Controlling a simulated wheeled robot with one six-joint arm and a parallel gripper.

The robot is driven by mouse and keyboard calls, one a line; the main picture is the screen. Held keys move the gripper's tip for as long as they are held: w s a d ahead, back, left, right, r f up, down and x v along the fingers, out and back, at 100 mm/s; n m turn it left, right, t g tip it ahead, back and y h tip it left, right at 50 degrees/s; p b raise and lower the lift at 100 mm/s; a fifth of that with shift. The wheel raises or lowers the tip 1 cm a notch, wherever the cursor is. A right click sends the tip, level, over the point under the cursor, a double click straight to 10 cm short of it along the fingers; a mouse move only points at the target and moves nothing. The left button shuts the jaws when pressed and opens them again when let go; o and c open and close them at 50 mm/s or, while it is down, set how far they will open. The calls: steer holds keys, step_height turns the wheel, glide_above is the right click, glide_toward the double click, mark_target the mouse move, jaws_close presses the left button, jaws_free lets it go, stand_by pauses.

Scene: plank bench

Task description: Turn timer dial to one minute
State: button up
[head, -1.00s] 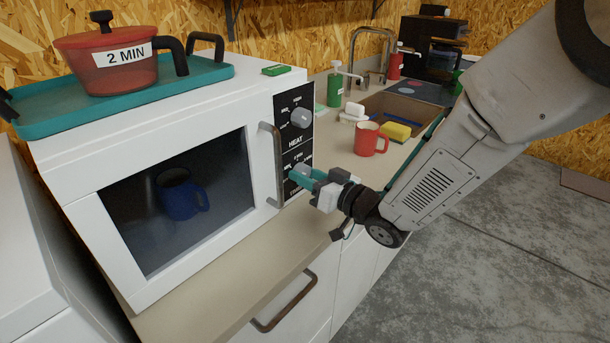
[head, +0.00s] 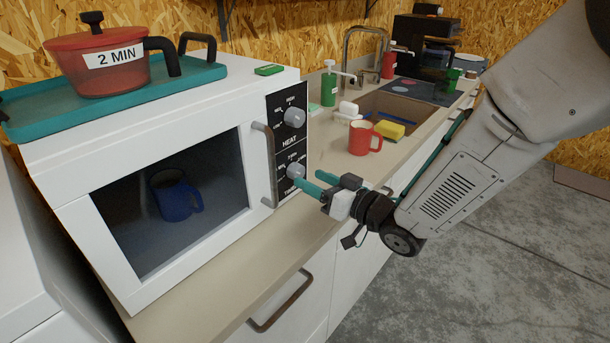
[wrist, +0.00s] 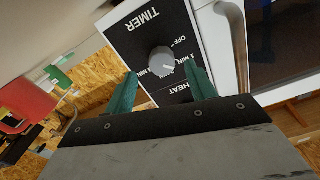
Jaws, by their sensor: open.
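The timer dial is a grey round knob (head: 295,170) low on the microwave's black control panel (head: 278,186). In the wrist view the knob (wrist: 161,60) shows below the word TIMER, with OFF and minute labels around it, rotated in the picture. A pale pointer line on it seems to point to the lower right, near the 1 MIN label; its exact alignment is too small to tell. My gripper (head: 314,183) is open, its teal fingers in front of the dial. The wrist view shows the fingers (wrist: 161,89) apart, one either side of the knob's line, with nothing between them.
The heat knob (head: 294,117) sits above the timer. The microwave door handle (head: 266,165) stands out just left of the panel. A blue mug (head: 177,198) shows behind the door glass. A red mug (head: 364,138) and yellow sponge (head: 390,129) are on the counter.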

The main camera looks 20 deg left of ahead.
mark_target(300, 174)
steer(key=shift+v, duration=1.95)
steer(key=n, duration=0.4)
steer(key=shift+s+r, duration=0.1)
steer(key=shift+a+n, duration=0.2)
steer(key=shift+n, duration=0.1)
steer(key=x, duration=0.7)
steer(key=shift+a, duration=0.15)
steer(key=c, duration=1)
